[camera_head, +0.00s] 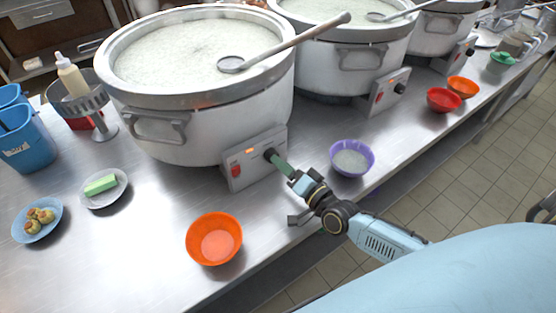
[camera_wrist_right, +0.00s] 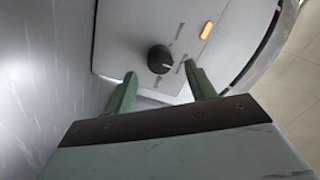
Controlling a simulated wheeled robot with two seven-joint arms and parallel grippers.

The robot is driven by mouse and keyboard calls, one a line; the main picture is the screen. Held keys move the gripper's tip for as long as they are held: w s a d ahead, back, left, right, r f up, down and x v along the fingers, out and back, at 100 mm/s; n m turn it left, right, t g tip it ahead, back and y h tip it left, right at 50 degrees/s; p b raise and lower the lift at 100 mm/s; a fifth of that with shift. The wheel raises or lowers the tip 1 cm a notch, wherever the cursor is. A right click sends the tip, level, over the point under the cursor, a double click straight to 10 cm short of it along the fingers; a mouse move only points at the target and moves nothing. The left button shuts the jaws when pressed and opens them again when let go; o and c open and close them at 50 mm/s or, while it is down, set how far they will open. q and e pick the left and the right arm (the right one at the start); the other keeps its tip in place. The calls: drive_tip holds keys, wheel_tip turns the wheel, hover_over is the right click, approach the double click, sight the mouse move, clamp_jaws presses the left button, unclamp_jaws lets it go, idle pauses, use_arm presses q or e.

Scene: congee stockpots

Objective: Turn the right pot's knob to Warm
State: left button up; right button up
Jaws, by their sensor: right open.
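Three large white stockpots of congee stand in a row. The nearest pot (camera_head: 205,125) has a grey control panel (camera_head: 240,178) with a black knob (camera_head: 268,154). My right gripper (camera_head: 279,163) is at this knob. The knob also shows in the right wrist view (camera_wrist_right: 160,59), with my open green fingers (camera_wrist_right: 160,74) to its left and right, tips just short of it in the picture. No contact is visible. The labels around the knob are too small to read. The middle pot (camera_head: 335,65) and the far right pot (camera_head: 434,34) have similar panels. My left gripper is not in view.
An orange bowl (camera_head: 214,239) and a purple bowl (camera_head: 352,158) stand on the metal counter near my right gripper. A ladle (camera_head: 290,45) lies across the nearest pot's rim. Red bowl (camera_head: 443,100) and plates are farther off. The counter's front edge runs under my right arm.

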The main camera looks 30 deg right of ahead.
drive_tip(key=x, duration=0.3)
drive_tip(key=shift+w, duration=0.1)
drive_tip(key=c, duration=1)
drive_tip(key=shift+o, duration=0.2)
